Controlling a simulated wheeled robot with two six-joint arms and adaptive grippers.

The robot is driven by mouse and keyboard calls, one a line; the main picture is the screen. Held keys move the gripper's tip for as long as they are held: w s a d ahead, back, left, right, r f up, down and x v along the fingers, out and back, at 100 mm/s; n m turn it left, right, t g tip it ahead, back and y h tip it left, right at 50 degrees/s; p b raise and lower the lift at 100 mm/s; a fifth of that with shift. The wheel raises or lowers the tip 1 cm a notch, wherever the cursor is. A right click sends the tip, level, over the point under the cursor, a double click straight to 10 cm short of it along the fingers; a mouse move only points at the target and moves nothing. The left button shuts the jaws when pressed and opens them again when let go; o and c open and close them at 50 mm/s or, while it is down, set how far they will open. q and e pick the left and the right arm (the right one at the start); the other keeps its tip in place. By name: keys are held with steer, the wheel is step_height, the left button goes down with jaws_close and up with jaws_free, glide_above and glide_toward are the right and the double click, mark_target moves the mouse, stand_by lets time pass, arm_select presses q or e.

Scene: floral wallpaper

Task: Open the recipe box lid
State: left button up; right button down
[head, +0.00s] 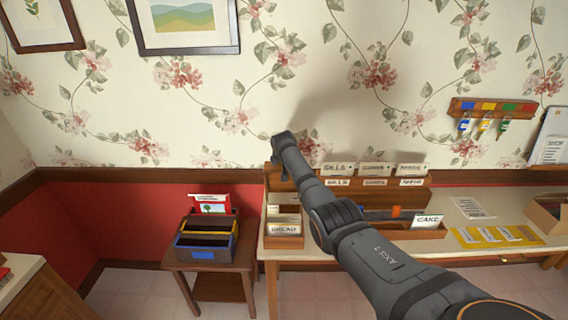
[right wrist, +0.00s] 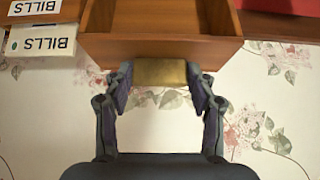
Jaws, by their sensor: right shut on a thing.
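The right gripper (head: 283,143) is in front of the wallpaper, above the left end of the desk, and its arm hides part of what stands behind it. In the right wrist view the right gripper (right wrist: 160,84) is shut on a brass tab (right wrist: 160,70) at the edge of a hollow wooden lid (right wrist: 205,48). The lid appears raised, with wallpaper beyond the tab. In the head view a wooden panel (head: 276,182) that seems to be this lid stands above a small wooden box (head: 282,241) with a white label. My left gripper is not in view.
A wooden sorter with BILLS cards (head: 337,169) stands close to the right. A CAKE card (head: 427,221) sits in a tray on the desk. A low side table (head: 187,258) holds a file box (head: 206,252) at the left. Open floor lies in front.

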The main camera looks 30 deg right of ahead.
steer(key=shift+w+d+r, duration=0.1)
steer(key=shift+w+r, duration=0.05)
steer(key=shift+r, duration=0.2)
steer(key=c, duration=0.6)
jaws_free()
steer(key=shift+c, duration=0.2)
steer(key=shift+o, duration=1)
steer(key=shift+f, duration=0.1)
steer(key=shift+f, duration=0.1)
steer(key=v, duration=1.2)
steer(key=shift+s, duration=0.2)
